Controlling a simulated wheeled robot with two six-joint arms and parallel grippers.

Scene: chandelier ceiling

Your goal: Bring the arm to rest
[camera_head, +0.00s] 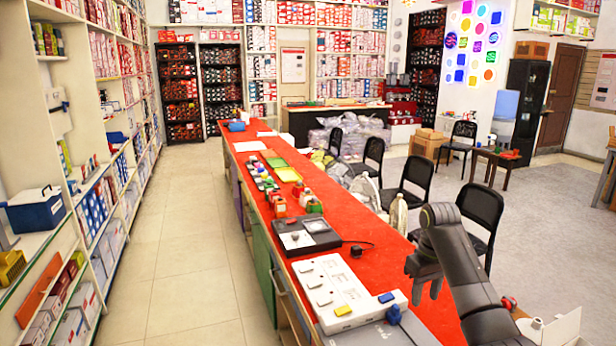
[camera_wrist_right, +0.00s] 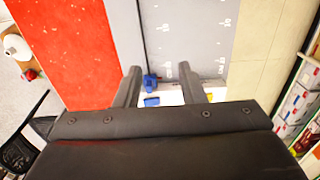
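My right arm (camera_head: 462,262) comes in from the lower right in the head view, bent over the right edge of the red counter (camera_head: 385,240). Its right gripper (camera_head: 425,288) hangs above the counter, to the right of a white socket strip (camera_head: 330,285). In the right wrist view the two fingers (camera_wrist_right: 161,82) stand apart with nothing held between them. Beyond and below them show blue pieces (camera_wrist_right: 150,81) and part of the white strip (camera_wrist_right: 172,98). My left arm and gripper show in neither view.
A black-and-grey device (camera_head: 307,236) and small colored items (camera_head: 312,205) lie farther along the counter. A pale bottle (camera_head: 398,215) and black chairs (camera_head: 481,212) stand along its right side. Shelves (camera_head: 95,150) line the left wall. The tiled aisle (camera_head: 190,240) is clear.

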